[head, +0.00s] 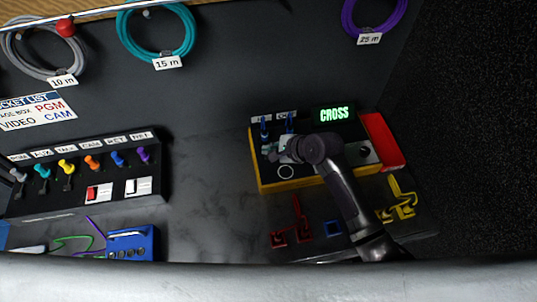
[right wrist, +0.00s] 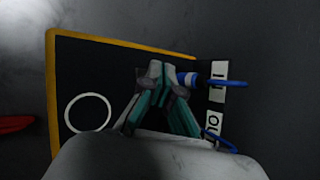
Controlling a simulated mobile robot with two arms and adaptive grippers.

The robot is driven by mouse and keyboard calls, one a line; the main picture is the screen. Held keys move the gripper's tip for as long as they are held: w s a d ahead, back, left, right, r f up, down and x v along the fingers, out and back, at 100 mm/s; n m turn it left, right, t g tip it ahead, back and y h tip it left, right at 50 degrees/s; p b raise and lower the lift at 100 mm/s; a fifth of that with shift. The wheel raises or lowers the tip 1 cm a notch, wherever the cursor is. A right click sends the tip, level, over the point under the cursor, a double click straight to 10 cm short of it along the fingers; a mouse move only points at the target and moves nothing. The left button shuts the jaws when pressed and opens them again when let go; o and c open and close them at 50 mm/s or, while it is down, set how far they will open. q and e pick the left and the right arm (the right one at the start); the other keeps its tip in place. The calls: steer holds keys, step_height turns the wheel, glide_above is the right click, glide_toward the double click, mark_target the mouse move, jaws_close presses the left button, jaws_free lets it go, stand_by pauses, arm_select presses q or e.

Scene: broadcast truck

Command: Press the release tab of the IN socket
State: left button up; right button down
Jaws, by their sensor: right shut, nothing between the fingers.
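The black socket box with yellow edges (head: 258,170) lies on the desk, with two blue plugs under its labels. In the right wrist view the IN label (right wrist: 218,74) stands beside a blue plug (right wrist: 188,79); the lower label, partly hidden, reads OU. My right gripper (head: 272,152) is over the box's left part. In the right wrist view its fingertips (right wrist: 156,70) are together and empty, just left of the IN plug. I cannot tell whether they touch it. The release tab does not show clearly; the fingers may cover it. My left gripper is not in view.
A green CROSS display (head: 334,114) stands behind the box, and a red block (head: 382,142) at its right. A row of coloured plugs sits on a panel (head: 84,201) at left. Red parts (head: 292,228) and yellow parts (head: 402,205) lie in front. Grey desk is clear left of the box.

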steer(key=shift+f, duration=0.35)
